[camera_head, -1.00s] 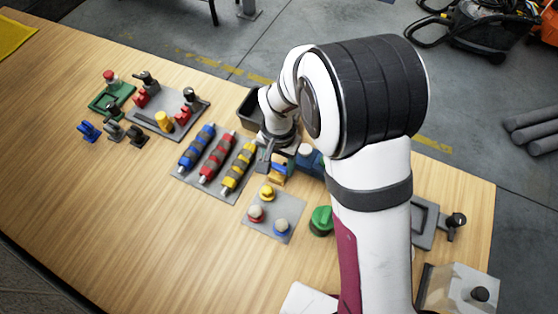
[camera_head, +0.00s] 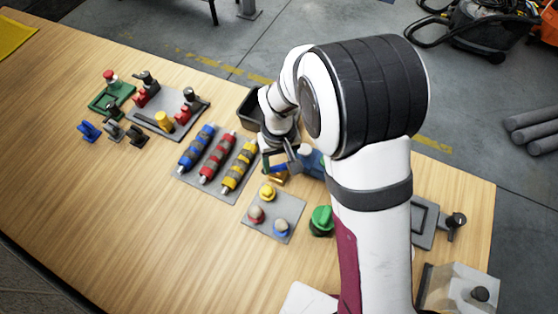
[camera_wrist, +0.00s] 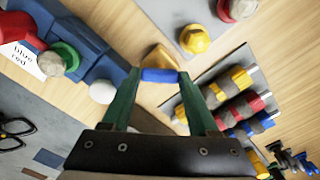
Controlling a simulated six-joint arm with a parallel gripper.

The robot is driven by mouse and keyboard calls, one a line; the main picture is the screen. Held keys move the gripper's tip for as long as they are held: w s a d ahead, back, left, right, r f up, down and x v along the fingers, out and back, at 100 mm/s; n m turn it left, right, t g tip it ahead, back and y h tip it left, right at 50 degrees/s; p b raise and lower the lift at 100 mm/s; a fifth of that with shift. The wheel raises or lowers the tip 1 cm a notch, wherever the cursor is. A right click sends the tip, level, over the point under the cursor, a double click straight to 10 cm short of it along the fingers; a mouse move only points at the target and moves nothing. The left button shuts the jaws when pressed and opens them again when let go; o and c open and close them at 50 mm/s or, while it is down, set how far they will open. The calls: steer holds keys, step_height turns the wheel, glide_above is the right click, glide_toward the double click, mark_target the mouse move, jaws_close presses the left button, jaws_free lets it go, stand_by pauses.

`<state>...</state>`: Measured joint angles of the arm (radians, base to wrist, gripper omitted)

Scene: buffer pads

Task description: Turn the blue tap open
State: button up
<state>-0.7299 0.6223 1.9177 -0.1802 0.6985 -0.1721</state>
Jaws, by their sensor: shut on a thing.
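The blue tap has a flat blue handle (camera_wrist: 160,75) on a brass-yellow body (camera_wrist: 158,57). In the head view the handle (camera_head: 277,168) shows small beneath my wrist, partly hidden. My gripper (camera_wrist: 160,80) is over the tap, with one green-padded finger at each end of the blue handle, and is shut on it. In the head view my gripper (camera_head: 279,162) shows its fingers spread to the left and right of the handle.
A grey plate with yellow, red and blue buttons (camera_head: 268,194) lies just in front. Striped rollers (camera_head: 216,157) lie left. A blue block (camera_wrist: 95,55) with a white-ended part is close beside my gripper. A green knob (camera_head: 321,218) stands right. The table's front left is clear.

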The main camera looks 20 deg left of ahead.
steer(key=n, duration=0.5)
steer(key=shift+n, duration=2.4)
steer(key=o, duration=1.4)
